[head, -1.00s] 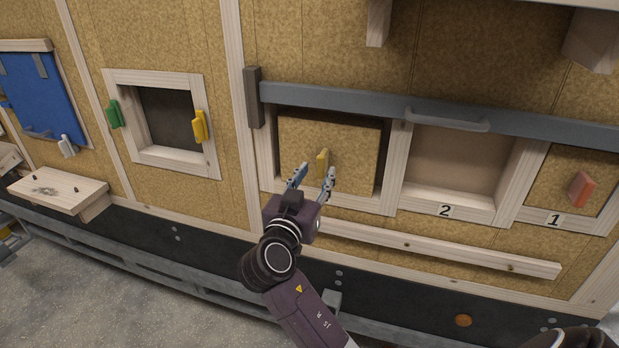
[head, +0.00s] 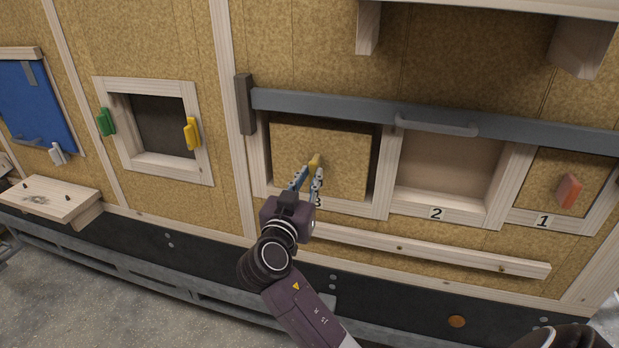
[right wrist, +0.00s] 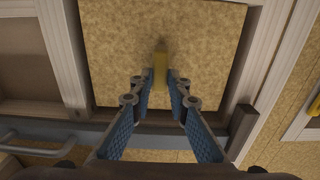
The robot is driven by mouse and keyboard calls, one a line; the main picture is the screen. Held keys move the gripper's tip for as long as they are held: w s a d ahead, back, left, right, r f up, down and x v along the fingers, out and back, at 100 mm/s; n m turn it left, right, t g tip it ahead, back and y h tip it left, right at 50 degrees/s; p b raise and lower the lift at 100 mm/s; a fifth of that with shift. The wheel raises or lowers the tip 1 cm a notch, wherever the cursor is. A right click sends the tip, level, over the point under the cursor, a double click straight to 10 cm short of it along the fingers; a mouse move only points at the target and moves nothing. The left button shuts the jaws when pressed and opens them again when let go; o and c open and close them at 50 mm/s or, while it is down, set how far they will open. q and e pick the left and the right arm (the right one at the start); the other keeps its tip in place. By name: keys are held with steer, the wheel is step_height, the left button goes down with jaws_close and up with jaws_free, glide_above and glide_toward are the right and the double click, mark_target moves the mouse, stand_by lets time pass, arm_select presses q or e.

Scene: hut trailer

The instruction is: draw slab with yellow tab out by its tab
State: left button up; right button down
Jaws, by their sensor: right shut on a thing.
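The tan slab (head: 345,150) sits in the bay at the left end of the row, with a dark gap along its right side. Its yellow tab (head: 315,160) sticks out from its face. The slab (right wrist: 115,50) and tab (right wrist: 160,68) also show in the right wrist view, with the tab between the fingers. My right gripper (head: 308,176) is shut on the tab, its fingertips close to the slab's face. The fingers partly hide the tab and the bay's number label. My left gripper is not in view.
A grey bar with a handle (head: 436,126) runs above the bays. The bay marked 2 (head: 445,180) is empty; bay 1 holds a slab with a red tab (head: 568,191). A wooden ledge (head: 430,251) runs below. A framed recess (head: 160,125) is left.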

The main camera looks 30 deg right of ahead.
steer(key=shift+r+b, duration=0.15)
steer(key=shift+b, duration=0.15)
stand_by(0.5)
steer(key=b+v, duration=0.2)
steer(key=v, duration=0.5)
steer(key=shift+a, duration=0.15)
stand_by(1.2)
steer(key=shift+s, duration=0.2)
